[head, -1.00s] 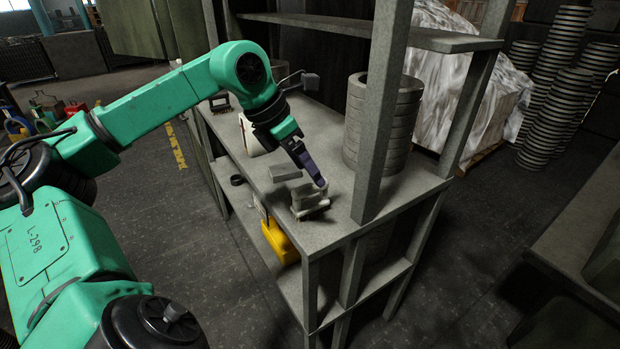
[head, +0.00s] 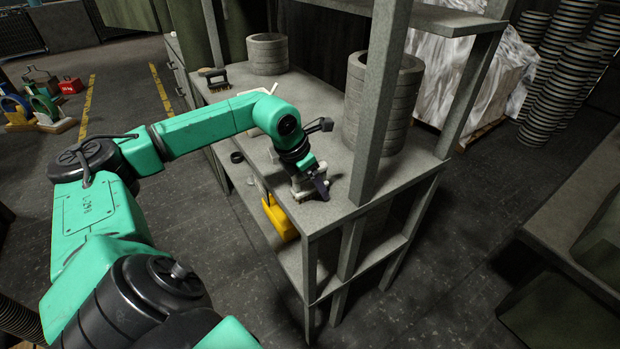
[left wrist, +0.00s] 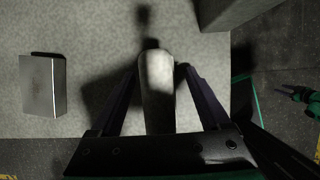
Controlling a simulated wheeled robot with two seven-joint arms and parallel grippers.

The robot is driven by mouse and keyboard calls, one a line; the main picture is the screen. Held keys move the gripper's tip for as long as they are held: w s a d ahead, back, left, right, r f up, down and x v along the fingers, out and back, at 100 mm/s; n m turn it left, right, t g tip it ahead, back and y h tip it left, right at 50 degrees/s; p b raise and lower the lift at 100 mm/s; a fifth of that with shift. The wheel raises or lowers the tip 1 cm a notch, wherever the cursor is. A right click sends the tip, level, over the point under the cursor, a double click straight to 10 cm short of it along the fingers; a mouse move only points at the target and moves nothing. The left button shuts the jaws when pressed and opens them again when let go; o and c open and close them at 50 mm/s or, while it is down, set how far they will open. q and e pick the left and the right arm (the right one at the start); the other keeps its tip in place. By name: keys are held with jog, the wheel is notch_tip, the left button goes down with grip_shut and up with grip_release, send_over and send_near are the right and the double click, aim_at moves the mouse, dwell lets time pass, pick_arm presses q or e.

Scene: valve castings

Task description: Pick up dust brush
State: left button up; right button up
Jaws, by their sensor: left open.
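My left gripper (head: 318,184) points down at the near end of the shelf's grey top. In the left wrist view its fingers (left wrist: 161,88) are open on either side of a pale grey, rounded object (left wrist: 157,92), with a gap to each finger. In the head view this object (head: 301,188) is partly hidden by the gripper, and I cannot tell if it is the dust brush. A dark item with a tan, bristle-like lower part (head: 214,79) stands at the shelf's far left. A small green and dark shape at the left wrist view's right edge may be my right arm.
A grey metal block (left wrist: 45,85) lies beside the pale object. A shelf post (head: 378,110) and stacked grey rings (head: 383,105) stand close to the gripper. A black ring (head: 237,157) lies near the left edge. A yellow item (head: 281,216) is on the lower shelf.

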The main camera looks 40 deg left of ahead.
pick_arm(q)
jog(key=c, duration=1)
grip_shut()
pick_arm(e)
jog(key=shift+s+d, duration=0.35)
pick_arm(q)
notch_tip(320, 180, up, 5)
jog(key=shift+r, duration=0.15)
notch_tip(320, 180, up, 15)
jog(key=p, duration=0.3)
jog(key=shift+p, duration=0.4)
pick_arm(e)
notch_tip(320, 180, up, 4)
jog(key=shift+f, duration=0.1)
